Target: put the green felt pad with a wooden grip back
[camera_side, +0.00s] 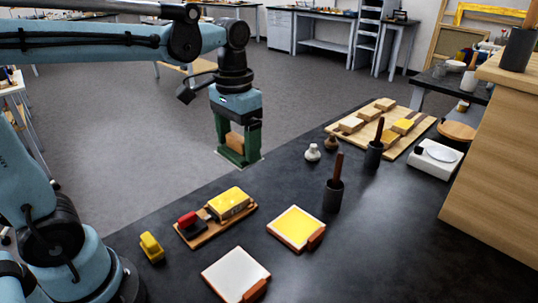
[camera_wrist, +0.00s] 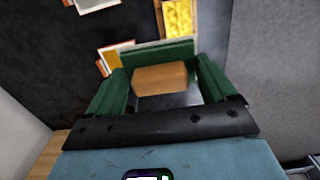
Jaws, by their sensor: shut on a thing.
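My gripper (camera_side: 238,143) hangs above the far left edge of the dark table, pointing down. It is shut on the wooden grip (camera_side: 235,142) of the green felt pad (camera_side: 238,158). In the wrist view the wooden grip (camera_wrist: 160,78) sits between the two green fingers of my gripper (camera_wrist: 160,85), with a green strip of the pad (camera_wrist: 160,52) beyond it. The fingers are also green, so the line between finger and pad is hard to see. A wooden tray (camera_side: 194,240) lies nearer, holding a yellow block (camera_side: 229,202) and a red-handled piece (camera_side: 187,222).
A yellow piece (camera_side: 151,247), a yellow panel (camera_side: 297,228) and a white panel (camera_side: 236,274) lie in front. Dark pots (camera_side: 333,197) with brown handles, small bottles (camera_side: 313,152), a board with blocks (camera_side: 432,122) and a white scale (camera_side: 432,168) stand farther right.

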